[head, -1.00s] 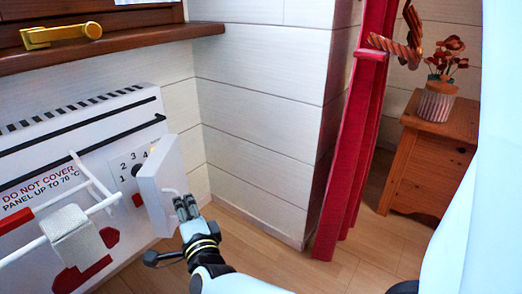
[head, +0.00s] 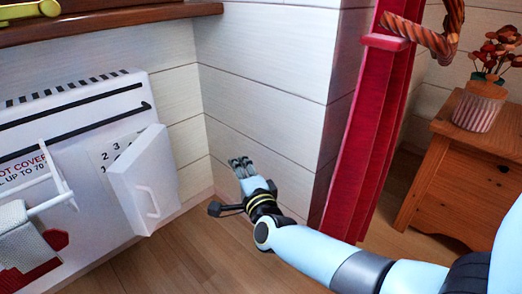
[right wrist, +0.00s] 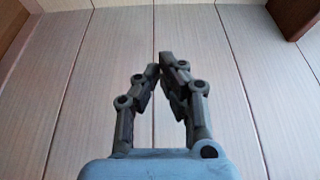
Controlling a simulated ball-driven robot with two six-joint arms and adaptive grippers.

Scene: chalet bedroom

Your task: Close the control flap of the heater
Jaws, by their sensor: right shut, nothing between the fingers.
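The white heater (head: 75,130) stands against the wall at the left of the head view. Its white control flap (head: 147,180) stands open at the heater's right end, swung out from the panel, with a pale handle (head: 149,201) on its face. Part of the numbered control panel (head: 112,150) shows behind it. My right gripper (head: 238,162) is to the right of the flap, apart from it, in front of the white plank wall. In the right wrist view its fingertips (right wrist: 163,65) are together with nothing between them. My left gripper is not in view.
A white rack (head: 50,190) with a grey cloth (head: 22,235) hangs on the heater's front. A red curtain (head: 375,130) and a wooden cabinet (head: 455,170) with a flower vase (head: 480,103) stand at the right. The wooden floor (head: 180,262) before the flap is clear.

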